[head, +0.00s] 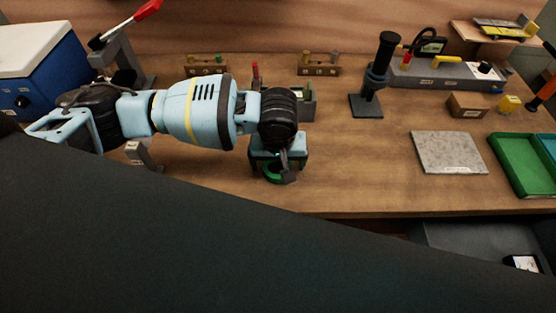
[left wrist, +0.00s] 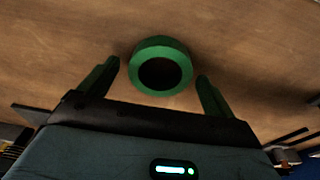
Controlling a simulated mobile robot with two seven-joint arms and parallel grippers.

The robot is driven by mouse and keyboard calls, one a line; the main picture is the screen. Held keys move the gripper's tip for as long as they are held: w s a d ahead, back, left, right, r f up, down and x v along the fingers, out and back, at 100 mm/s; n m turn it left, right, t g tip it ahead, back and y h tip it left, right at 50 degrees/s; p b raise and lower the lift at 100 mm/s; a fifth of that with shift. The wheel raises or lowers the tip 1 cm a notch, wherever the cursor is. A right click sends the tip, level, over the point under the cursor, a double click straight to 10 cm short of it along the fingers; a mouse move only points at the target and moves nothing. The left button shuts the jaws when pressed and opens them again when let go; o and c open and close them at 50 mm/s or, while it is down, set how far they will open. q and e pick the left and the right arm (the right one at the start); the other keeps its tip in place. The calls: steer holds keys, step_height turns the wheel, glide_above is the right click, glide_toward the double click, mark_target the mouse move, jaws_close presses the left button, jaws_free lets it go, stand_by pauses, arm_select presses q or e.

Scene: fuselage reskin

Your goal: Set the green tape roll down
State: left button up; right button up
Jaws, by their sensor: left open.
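The green tape roll (left wrist: 161,45) is a ring with a dark hole. In the left wrist view it lies on the wooden bench top, ahead of and between the two fingers of my left gripper (left wrist: 158,70). The fingers are spread, with a visible gap on each side of the roll. In the head view my left gripper (head: 275,167) points down near the bench's front edge, and the roll (head: 268,174) shows only partly beneath it. My right gripper is not in view.
A black stand (head: 368,103) is right of my gripper, with a grey slab (head: 448,152) and a green tray (head: 518,168) further right. Small holders (head: 318,70) stand behind. Bare bench (head: 365,165) lies between gripper and slab. A large dark surface hides the lower left.

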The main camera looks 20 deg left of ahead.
arm_select(q)
steer(key=shift+r, duration=0.15)
steer(key=shift+o, duration=0.4)
step_height(320, 180, up, 12)
steer(key=s, duration=0.1)
steer(key=shift+s+d, duration=0.25)
steer(key=shift+s, duration=0.1)
